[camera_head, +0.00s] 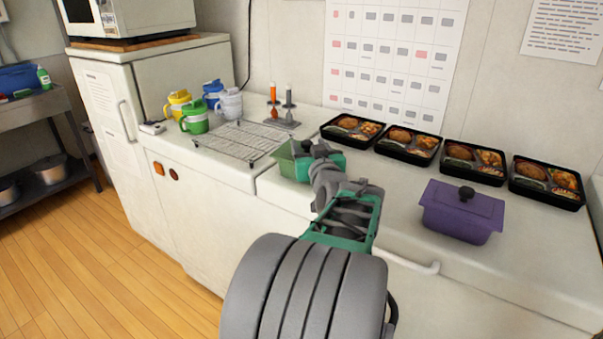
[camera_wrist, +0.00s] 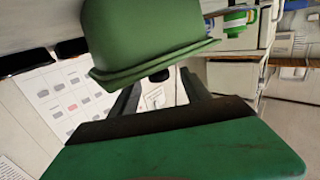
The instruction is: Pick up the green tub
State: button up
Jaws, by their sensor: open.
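The green tub (camera_head: 287,164) stands on the counter at the front edge of the wire rack, partly hidden behind my gripper in the head view. In the wrist view the tub (camera_wrist: 145,35) fills the upper middle and appears upside down, its flared rim towards my fingers. A dark knob (camera_wrist: 157,76) shows by the rim. My gripper (camera_wrist: 162,92) is open, with its two grey fingers apart on either side of the knob. Whether either finger touches the knob cannot be told. In the head view my gripper (camera_head: 318,150) is at the tub's right side, its fingertips hard to make out.
A purple tub (camera_head: 462,209) with a black knob stands to the right on the counter. Several black bento trays (camera_head: 407,156) line the wall behind. A wire rack (camera_head: 234,142), lidded mugs (camera_head: 229,104) and a small stand (camera_head: 283,122) are to the left. The counter between the tubs is clear.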

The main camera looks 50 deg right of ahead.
aim_at(305, 141)
jog(key=x, duration=0.6)
jog(key=shift+f, duration=0.15)
jog(key=shift+s, duration=0.1)
grip_shut()
dwell(0.8)
